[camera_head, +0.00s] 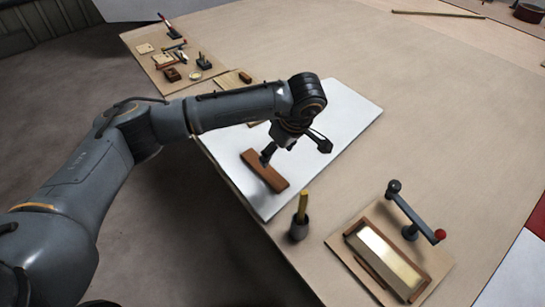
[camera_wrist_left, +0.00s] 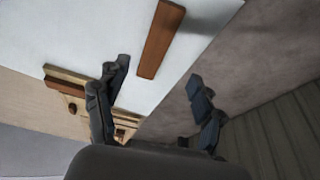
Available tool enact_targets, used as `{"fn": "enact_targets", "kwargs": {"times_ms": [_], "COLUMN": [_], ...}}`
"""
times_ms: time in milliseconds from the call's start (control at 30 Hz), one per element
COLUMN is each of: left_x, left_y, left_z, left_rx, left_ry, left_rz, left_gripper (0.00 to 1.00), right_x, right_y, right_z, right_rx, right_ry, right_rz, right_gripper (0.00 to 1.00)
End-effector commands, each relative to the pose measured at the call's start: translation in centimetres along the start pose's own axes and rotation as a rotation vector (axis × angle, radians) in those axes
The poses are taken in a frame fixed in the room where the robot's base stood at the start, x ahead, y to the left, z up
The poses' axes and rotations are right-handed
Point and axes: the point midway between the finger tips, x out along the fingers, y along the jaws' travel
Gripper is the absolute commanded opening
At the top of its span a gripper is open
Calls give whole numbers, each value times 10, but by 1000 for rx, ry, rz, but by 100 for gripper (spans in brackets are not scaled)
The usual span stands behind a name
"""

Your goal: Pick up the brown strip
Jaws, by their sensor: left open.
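The brown strip (camera_head: 267,174) lies flat on a white sheet (camera_head: 345,112) near the table's left edge. My left gripper (camera_head: 296,149) is open above the sheet, with one finger overlapping the strip's upper part in the head view. In the left wrist view the brown strip (camera_wrist_left: 160,38) lies ahead of my left gripper (camera_wrist_left: 158,74), and its near end shows between the open fingertips. Nothing is held. Whether a finger touches the strip cannot be told. My right gripper is not in view.
A dark cup with a yellow stick (camera_head: 299,228) stands near the sheet's front corner. A framed block with a crank (camera_head: 372,252) is at front right. A board with small tools (camera_head: 158,64) lies at the back left. The table's middle is clear.

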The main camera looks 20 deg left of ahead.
Motion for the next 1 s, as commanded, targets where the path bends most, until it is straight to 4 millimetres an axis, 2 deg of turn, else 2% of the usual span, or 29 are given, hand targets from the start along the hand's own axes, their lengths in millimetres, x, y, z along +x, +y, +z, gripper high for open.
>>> {"fn": "enact_targets", "kwargs": {"times_ms": [67, 167, 267, 433, 533, 667, 833, 1000], "left_x": [-10, -6, 8, 43, 62, 74, 85, 114], "left_y": [4, 5, 5, 5, 6, 6, 5, 4], "left_z": [0, 0, 0, -2, -3, -6, -7, -9], "left_rx": [41, 54, 51, 48, 48, 47, 48, 47], "left_ry": [56, 75, 72, 69, 69, 69, 67, 67], "left_rz": [12, 14, 12, 12, 12, 14, 13, 13], "left_gripper": [68, 68, 68, 68, 68, 68, 68, 68], "right_x": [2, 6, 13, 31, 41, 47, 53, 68], "right_y": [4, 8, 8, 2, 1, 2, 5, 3], "right_z": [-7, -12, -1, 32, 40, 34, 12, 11], "right_rx": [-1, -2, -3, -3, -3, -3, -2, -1], "right_ry": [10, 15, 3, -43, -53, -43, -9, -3], "right_rz": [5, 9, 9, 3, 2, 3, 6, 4], "right_gripper": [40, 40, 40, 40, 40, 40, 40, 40]}}
